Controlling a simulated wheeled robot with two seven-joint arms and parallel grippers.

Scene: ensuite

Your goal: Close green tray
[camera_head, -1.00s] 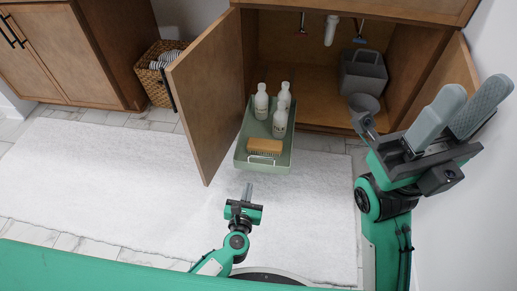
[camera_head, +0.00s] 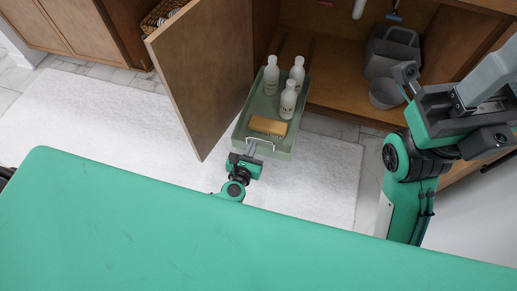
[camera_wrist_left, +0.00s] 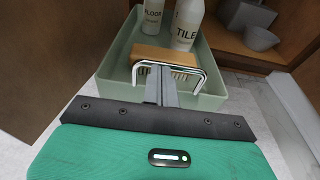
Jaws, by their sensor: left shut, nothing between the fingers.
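The green tray (camera_head: 290,140) is pulled out of the open cabinet under the counter. It holds several white bottles (camera_head: 288,100) and a wooden brush (camera_head: 268,126). A metal handle (camera_wrist_left: 199,75) is on its front end. My left gripper (camera_head: 249,151) is shut with nothing in it, at the tray's front by the handle. In the left wrist view its closed fingers (camera_wrist_left: 160,85) reach to the handle between its two ends; whether they touch the tray cannot be told. My right gripper (camera_head: 500,85) is raised at the right; its fingertips are cut off by the picture edge.
The left cabinet door (camera_head: 205,75) stands open close beside the tray. Inside the cabinet are a grey caddy (camera_head: 392,48) and a grey bowl (camera_head: 386,93), right of the tray. A white rug (camera_head: 90,115) covers the floor. A wicker basket (camera_head: 160,14) stands behind the door.

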